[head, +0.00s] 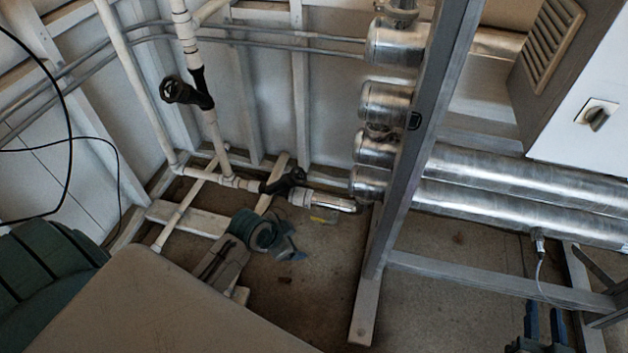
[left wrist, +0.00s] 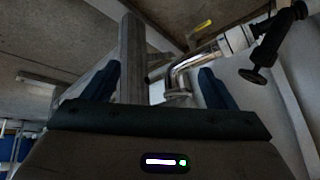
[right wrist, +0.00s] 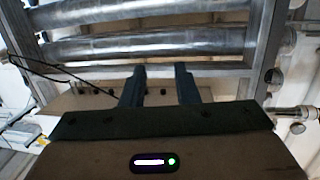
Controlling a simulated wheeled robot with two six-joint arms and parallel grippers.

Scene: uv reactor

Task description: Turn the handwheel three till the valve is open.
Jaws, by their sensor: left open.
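A black handwheel (head: 180,92) sits on the upright white pipe at the left of the head view. A second black valve handle (head: 290,180) sits on the low pipe near the floor. No number is readable, so I cannot tell which is handwheel three. My left gripper (head: 288,248) is low over the floor, open and empty, apart from the low valve. A black valve handle (left wrist: 262,58) and bent metal pipe (left wrist: 182,70) show beyond its fingers (left wrist: 160,88) in the left wrist view. My right gripper (head: 543,322), also in the right wrist view (right wrist: 160,82), is open and empty.
A grey steel post (head: 415,150) stands right of the low valve. Large metal tubes (head: 520,190) run behind it, above a low frame beam (head: 500,280). A cabinet with a rotary switch (head: 597,115) is at top right. Bare floor (head: 440,315) lies right of the post's foot.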

